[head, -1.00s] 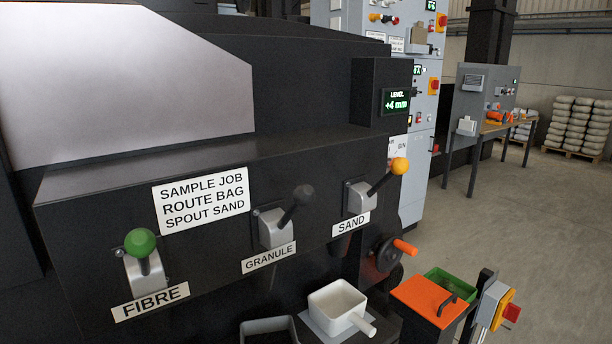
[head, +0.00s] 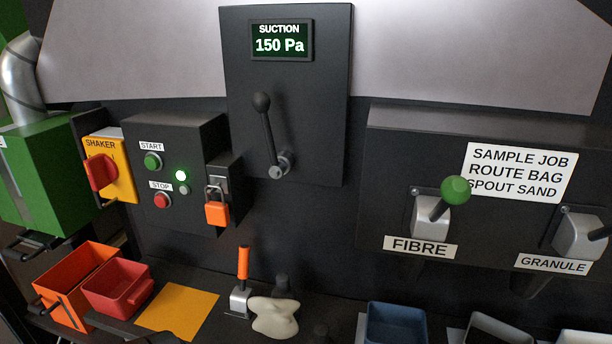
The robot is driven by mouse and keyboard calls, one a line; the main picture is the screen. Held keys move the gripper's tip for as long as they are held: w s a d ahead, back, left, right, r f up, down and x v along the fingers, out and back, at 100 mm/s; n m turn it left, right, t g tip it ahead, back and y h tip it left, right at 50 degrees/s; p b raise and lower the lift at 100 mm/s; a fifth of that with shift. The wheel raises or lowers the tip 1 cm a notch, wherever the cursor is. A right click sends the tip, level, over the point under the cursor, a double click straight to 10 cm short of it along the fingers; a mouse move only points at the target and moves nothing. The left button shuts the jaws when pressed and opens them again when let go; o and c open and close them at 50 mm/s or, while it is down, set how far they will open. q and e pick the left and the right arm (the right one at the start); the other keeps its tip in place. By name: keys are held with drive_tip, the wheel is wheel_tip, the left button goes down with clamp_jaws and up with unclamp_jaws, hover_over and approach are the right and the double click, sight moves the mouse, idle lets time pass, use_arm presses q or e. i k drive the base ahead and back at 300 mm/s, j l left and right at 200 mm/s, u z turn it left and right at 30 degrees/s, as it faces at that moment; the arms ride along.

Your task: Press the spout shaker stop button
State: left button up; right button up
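The red stop button (head: 161,200) is on the front of a dark control box (head: 200,140) left of centre in the head view, with a STOP label (head: 160,185) just above it. The green start button (head: 152,161) is above it, under a START label. A lit greenish-white lamp (head: 180,175) is to the right of the two buttons. A yellow plate marked SHAKER with a red rotary switch (head: 101,171) is left of the box. Nothing covers the stop button. I can make out neither of my grippers.
An orange padlock (head: 217,213) hangs right of the buttons. A suction lever (head: 266,130) stands below a 150 Pa display (head: 281,42). On the ledge below are a red bin (head: 115,292), an orange bin (head: 72,280), a yellow sheet (head: 180,312) and an orange-handled tool (head: 242,265).

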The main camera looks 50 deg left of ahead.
sight(162, 201)
drive_tip(key=u, duration=2.45)
